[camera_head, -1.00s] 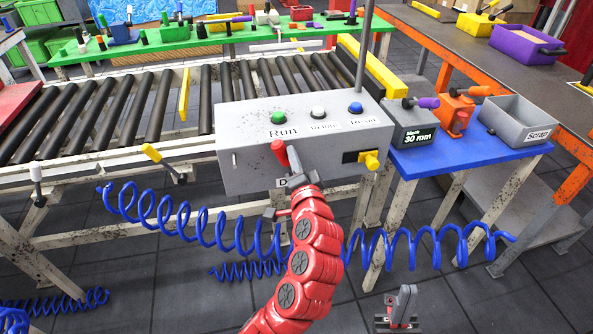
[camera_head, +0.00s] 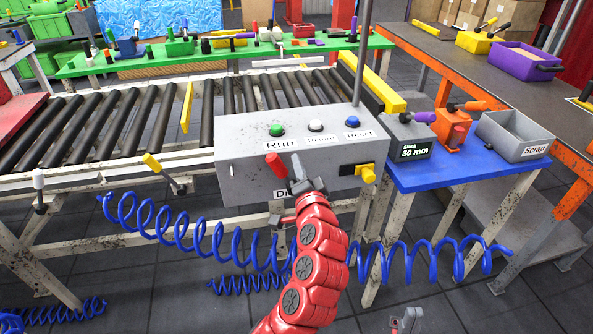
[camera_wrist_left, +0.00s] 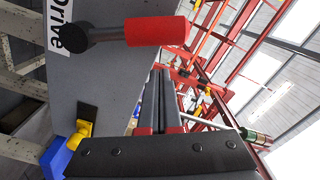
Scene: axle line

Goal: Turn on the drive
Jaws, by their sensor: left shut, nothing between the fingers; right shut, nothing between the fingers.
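The grey control box (camera_head: 240,165) stands in front of the roller conveyor. A lever with a red handle (camera_head: 276,166) is on its front, above a partly covered label. In the left wrist view the red handle (camera_wrist_left: 157,31) points up the box from a black pivot (camera_wrist_left: 77,38) beside the "Drive" label (camera_wrist_left: 60,25). My left gripper (camera_head: 298,172) is shut and empty, just right of the handle; I cannot tell whether they touch. My right gripper (camera_head: 405,320) is shut and empty at the bottom edge, partly cut off.
Green (camera_head: 277,130), white (camera_head: 316,126) and blue (camera_head: 352,122) buttons top the box. A yellow knob (camera_head: 367,173) sits on its right front. Blue coiled hoses (camera_head: 200,240) hang below. A blue side table (camera_head: 450,172) holds a grey Scrap bin (camera_head: 513,137).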

